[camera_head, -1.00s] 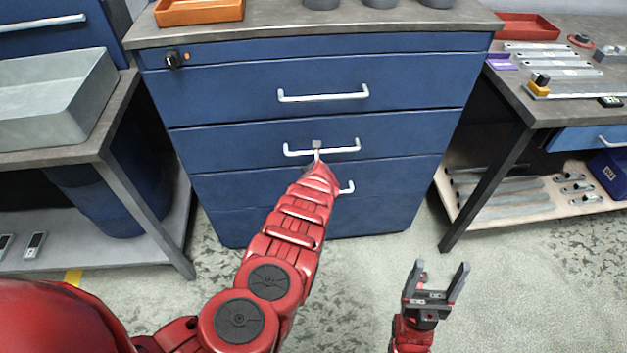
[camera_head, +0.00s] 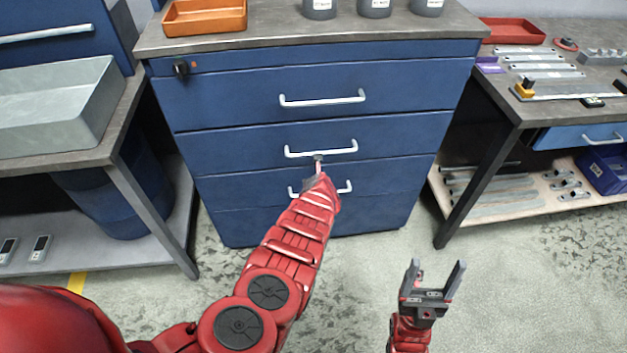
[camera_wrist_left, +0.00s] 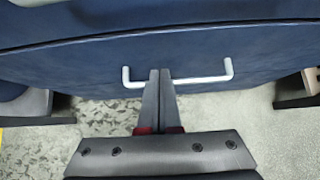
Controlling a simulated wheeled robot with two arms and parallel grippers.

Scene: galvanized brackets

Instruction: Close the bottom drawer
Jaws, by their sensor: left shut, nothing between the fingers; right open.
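The blue drawer cabinet (camera_head: 240,145) stands ahead, with drawers stacked one above another and pale bar handles. The lowest handle (camera_head: 345,188) is partly hidden behind my left arm, and so is the middle of the bottom drawer front (camera_head: 390,190). I cannot tell how far that drawer stands out. My left gripper (camera_head: 319,160) is shut and empty, its tips just below the middle handle (camera_head: 335,151) in the picture. In the left wrist view its fingers (camera_wrist_left: 160,75) overlap a handle (camera_wrist_left: 205,80); contact is unclear. My right gripper (camera_head: 435,278) is open and empty, over the floor at right.
A grey bench with a metal bin (camera_head: 60,110) stands at left. A right-hand workbench (camera_head: 515,105) holds metal parts and a red tray (camera_head: 512,30); its lower shelf (camera_head: 470,208) holds more parts. An orange tray (camera_head: 205,17) and grey cups top the cabinet. Floor in front is clear.

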